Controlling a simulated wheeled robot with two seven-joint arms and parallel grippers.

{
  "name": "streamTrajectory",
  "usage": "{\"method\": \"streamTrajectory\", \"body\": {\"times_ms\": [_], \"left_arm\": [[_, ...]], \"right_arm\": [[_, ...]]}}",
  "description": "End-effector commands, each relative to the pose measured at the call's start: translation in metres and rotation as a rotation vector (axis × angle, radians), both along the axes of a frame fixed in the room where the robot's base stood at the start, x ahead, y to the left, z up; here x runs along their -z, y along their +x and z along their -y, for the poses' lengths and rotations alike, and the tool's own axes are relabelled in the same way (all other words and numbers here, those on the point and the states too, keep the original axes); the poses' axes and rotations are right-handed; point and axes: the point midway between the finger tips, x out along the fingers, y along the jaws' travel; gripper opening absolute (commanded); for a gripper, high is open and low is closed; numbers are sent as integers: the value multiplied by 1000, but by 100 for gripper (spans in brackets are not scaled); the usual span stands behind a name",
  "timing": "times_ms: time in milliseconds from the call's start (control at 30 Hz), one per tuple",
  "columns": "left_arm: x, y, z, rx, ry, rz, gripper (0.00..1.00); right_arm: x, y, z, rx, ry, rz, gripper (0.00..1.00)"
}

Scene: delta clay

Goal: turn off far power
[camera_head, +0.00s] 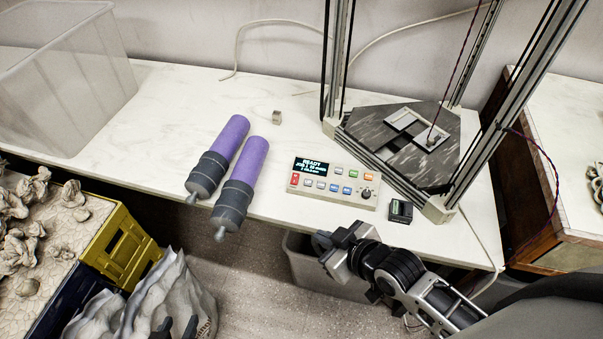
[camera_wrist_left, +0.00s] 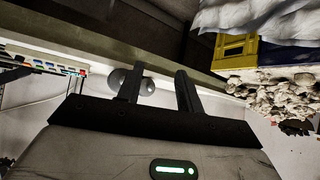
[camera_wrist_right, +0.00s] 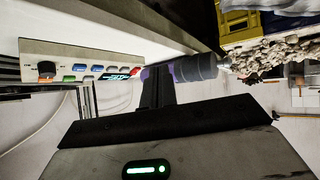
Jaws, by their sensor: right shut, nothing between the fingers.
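A beige control panel (camera_head: 335,183) lies on the white table in front of the delta printer. It has a lit display reading READY, several coloured buttons, a black knob (camera_head: 367,193) and a red switch or button (camera_head: 295,179) at its left end; its state is too small to tell. The panel also shows in the right wrist view (camera_wrist_right: 60,62). My right gripper (camera_head: 323,243) is shut and empty, just off the table's front edge below the panel, not touching it. My left gripper (camera_head: 175,328) is open and empty at the bottom of the head view, away from the panel.
Two purple-and-grey cartridges (camera_head: 229,135) lie left of the panel. A small black device (camera_head: 400,211) sits right of it. The printer frame (camera_head: 335,60) stands behind.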

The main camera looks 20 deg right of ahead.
Motion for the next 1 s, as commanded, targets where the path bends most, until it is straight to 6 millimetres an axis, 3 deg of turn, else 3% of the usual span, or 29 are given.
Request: {"method": "streamTrajectory", "body": {"times_ms": [33,100,300,433,700,1000], "left_arm": [[3,2,1,1,-2,4,36],[2,4,2,3,-5,12,36],[-5,14,5,5,-13,41,36],[-7,15,5,6,-14,46,36],[-6,13,5,7,-12,39,36],[-3,10,4,6,-9,30,36]], "right_arm": [[-15,28,8,-89,-62,44,0],[-34,54,15,-201,-139,74,0],[-78,95,39,-425,-318,112,0],[-90,102,45,-479,-362,116,0],[-91,102,45,-483,-363,116,0],[-76,118,35,-480,-358,118,0]]}}
